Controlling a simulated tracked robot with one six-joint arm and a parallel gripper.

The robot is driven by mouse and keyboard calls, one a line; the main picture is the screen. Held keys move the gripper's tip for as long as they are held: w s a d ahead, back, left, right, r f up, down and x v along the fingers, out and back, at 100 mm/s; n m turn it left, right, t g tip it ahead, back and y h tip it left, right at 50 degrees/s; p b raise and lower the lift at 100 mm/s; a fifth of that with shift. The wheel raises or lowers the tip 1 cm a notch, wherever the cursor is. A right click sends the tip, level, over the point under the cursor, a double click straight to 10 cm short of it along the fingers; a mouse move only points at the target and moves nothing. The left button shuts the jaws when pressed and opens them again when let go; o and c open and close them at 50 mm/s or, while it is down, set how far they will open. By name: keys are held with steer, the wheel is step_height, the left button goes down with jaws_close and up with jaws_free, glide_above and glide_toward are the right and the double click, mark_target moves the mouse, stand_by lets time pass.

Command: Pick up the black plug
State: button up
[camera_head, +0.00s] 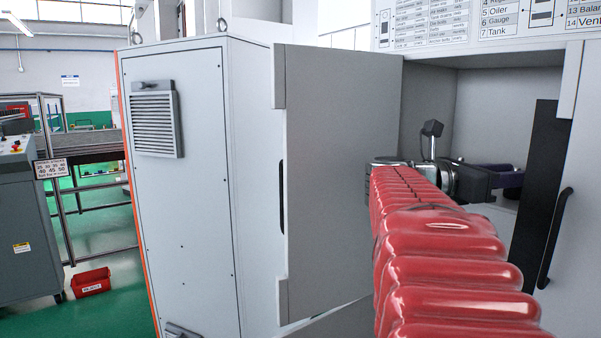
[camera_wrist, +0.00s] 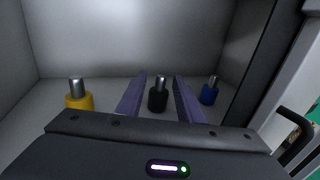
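The black plug (camera_wrist: 158,101) stands upright with a silver metal top, in the middle of the wrist view. My gripper (camera_wrist: 159,76) is open, its two purple fingers one on each side of the black plug in the picture. A gap shows between the plug and each finger, and nothing is held. I cannot tell how far the fingertips reach along the plug in depth. In the head view my gripper (camera_head: 508,181) is inside the open cabinet, mostly seen from behind, and the black plug is hidden there.
A yellow plug (camera_wrist: 79,101) stands left of the fingers and a blue plug (camera_wrist: 209,95) to the right, both on the pale cabinet floor (camera_wrist: 40,115). A dark upright panel (camera_wrist: 262,60) is at the right. The grey cabinet door (camera_head: 340,160) stands open left of my arm.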

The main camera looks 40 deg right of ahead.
steer(key=shift+d, duration=0.1)
steer(key=shift+x, duration=2.55)
steer(key=shift+r, duration=0.15)
steer(key=shift+c, duration=0.5)
jaws_close()
